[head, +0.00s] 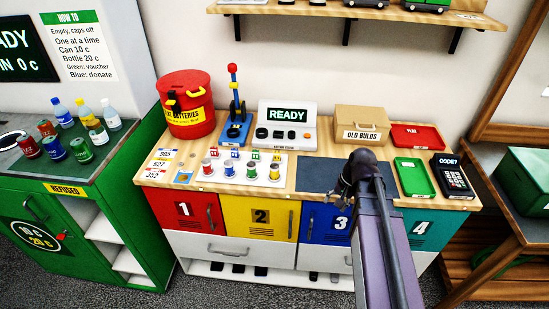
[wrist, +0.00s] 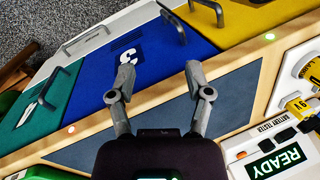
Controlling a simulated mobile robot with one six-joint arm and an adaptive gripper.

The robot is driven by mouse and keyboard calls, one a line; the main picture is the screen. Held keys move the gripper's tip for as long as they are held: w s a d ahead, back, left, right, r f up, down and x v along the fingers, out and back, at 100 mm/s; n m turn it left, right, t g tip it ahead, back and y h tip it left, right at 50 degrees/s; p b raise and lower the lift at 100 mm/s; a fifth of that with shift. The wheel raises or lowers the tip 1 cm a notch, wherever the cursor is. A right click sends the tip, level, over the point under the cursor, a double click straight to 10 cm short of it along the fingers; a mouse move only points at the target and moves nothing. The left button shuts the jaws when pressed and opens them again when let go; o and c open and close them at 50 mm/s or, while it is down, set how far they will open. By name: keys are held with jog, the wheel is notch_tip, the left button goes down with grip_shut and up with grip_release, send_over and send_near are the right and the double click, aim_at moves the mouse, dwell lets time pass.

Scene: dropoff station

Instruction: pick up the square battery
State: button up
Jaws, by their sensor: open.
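No item clearly shows as the square battery. In the wrist view, a yellow piece marked "9V" (wrist: 298,105) lies at the right edge, partly cut off; I cannot tell whether it is a battery or a label. In the head view, a white board (head: 236,183) carries a row of small coloured round pieces, left of my gripper (head: 348,185). In the wrist view my gripper (wrist: 159,72) is open and empty, its fingers spread above the dark mat (wrist: 225,98) and the counter's front edge. The mat also shows in the head view (head: 318,172).
Behind the white board stand a red battery bucket (head: 187,112), a blue stand with a lever (head: 235,130) and a tester reading READY (head: 287,125). An old-bulbs box (head: 361,122), red tray (head: 417,137), green tray (head: 413,178) and keypad (head: 453,178) are at the right.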

aim_at(279, 152)
jog(key=w+a+m+y, duration=0.1)
jog(key=w+m, duration=0.1)
jog(key=w, duration=0.1)
jog(key=w+a+r+m+y+b, duration=0.1)
jog(key=w+a+m+y, duration=0.1)
jog(key=w+m, duration=0.1)
jog(key=w+a+r+m+y, duration=0.1)
jog(key=w+a+m+y, duration=0.1)
jog(key=w, duration=0.2)
jog(key=shift+w+a+b, duration=0.1)
jog(key=shift+w+b, duration=0.25)
jog(key=shift+w, duration=0.05)
jog(key=w+r+m+y, duration=0.1)
jog(key=w+m, duration=0.1)
jog(key=w+a+r+m+y, duration=0.1)
jog(key=w+r+m+y, duration=0.1)
jog(key=w, duration=0.1)
jog(key=w+a+r+m+y+b, duration=0.1)
jog(key=w+m, duration=0.1)
jog(key=w, duration=0.1)
jog(key=shift+r+y, duration=0.3)
jog(key=shift+y, duration=0.1)
jog(key=shift+w+r+m+y, duration=0.4)
jog(key=shift+w+r+m, duration=0.1)
jog(key=shift+m, duration=0.2)
